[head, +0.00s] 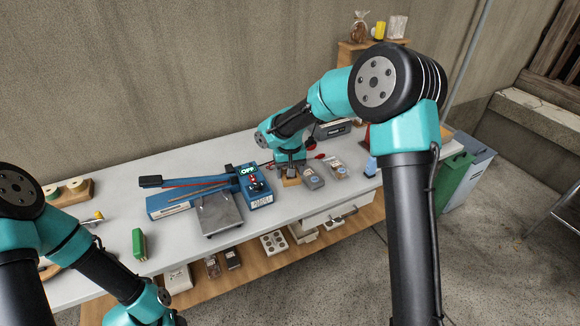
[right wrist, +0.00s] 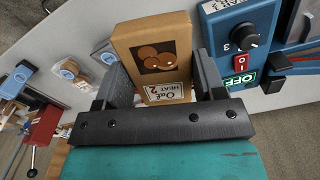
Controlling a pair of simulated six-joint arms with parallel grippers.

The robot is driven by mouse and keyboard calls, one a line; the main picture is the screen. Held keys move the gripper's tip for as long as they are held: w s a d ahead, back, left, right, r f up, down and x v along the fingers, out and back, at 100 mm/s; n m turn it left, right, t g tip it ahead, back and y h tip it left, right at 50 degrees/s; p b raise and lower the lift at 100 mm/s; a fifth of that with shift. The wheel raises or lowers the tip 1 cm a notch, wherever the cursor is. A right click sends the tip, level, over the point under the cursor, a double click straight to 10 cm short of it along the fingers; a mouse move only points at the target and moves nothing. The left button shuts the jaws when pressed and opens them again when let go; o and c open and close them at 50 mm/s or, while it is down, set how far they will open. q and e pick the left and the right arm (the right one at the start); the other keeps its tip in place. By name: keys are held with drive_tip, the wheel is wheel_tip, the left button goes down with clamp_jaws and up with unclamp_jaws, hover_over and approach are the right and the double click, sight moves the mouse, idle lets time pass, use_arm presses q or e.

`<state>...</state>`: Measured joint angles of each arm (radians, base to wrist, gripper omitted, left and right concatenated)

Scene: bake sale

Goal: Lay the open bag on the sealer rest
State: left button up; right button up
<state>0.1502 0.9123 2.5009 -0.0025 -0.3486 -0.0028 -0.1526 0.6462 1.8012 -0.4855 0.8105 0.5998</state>
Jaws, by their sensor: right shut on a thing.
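My right gripper (head: 291,164) is shut on a brown bag (head: 291,182), at the right of the sealer. In the right wrist view the sealer (right wrist: 240,25) shows a dial near 3. My left gripper is out of view.
Two filled bags (head: 313,178) (head: 338,169) with round blue labels lie right of my right gripper. A lower wooden shelf (head: 215,287) carries trays and packets. The table between block and rest is clear.

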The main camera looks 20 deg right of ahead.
drive_tip(key=s+a+m, duration=0.1)
drive_tip(key=s+a, duration=0.2)
drive_tip(key=a, duration=0.2)
drive_tip(key=n, duration=0.4)
approach(215, 205)
drive_tip(key=s, duration=0.6)
drive_tip(key=shift+w+d+r, duration=0.1)
drive_tip(key=shift+w+d, duration=0.15)
drive_tip(key=shift+d, duration=0.15)
drive_tip(key=shift+f, duration=3.25)
drive_tip(key=shift+w+f, duration=0.1)
drive_tip(key=shift+f, duration=0.05)
drive_tip(key=shift+w+a, duration=0.15)
drive_tip(key=shift+w, duration=1.1)
drive_tip(key=shift+w+a, duration=0.15)
drive_tip(key=shift+w, duration=1.05)
drive_tip(key=shift+w, duration=0.15)
